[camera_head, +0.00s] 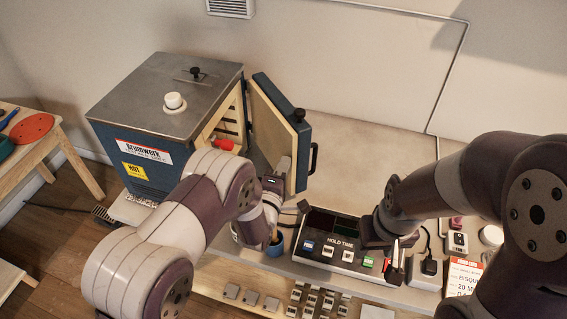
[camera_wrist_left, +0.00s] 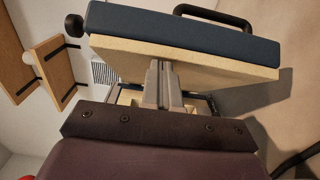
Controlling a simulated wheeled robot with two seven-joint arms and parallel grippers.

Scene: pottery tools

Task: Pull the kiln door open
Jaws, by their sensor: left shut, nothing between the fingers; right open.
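The kiln (camera_head: 165,100) is a blue box with a grey metal top at the left. Its door (camera_head: 280,125) stands swung open at the kiln's right side, cream lining facing the opening and blue shell with a dark handle (camera_head: 313,158) facing right. My left gripper (camera_head: 283,168) is shut and empty on the lining side of the door. In the left wrist view its closed fingers (camera_wrist_left: 163,85) reach the edge of the door's cream lining (camera_wrist_left: 190,62); contact is hard to tell. My right gripper (camera_head: 388,245) is open over the control panel's right end, its fingers partly hidden.
The control panel (camera_head: 338,252) marked "HOLD TIME" sits at the bench front. A blue cup (camera_head: 274,248) stands below my left gripper. Dark plugs (camera_head: 429,266) and a printed card (camera_head: 461,276) lie right. The bench behind the panel (camera_head: 360,150) is clear.

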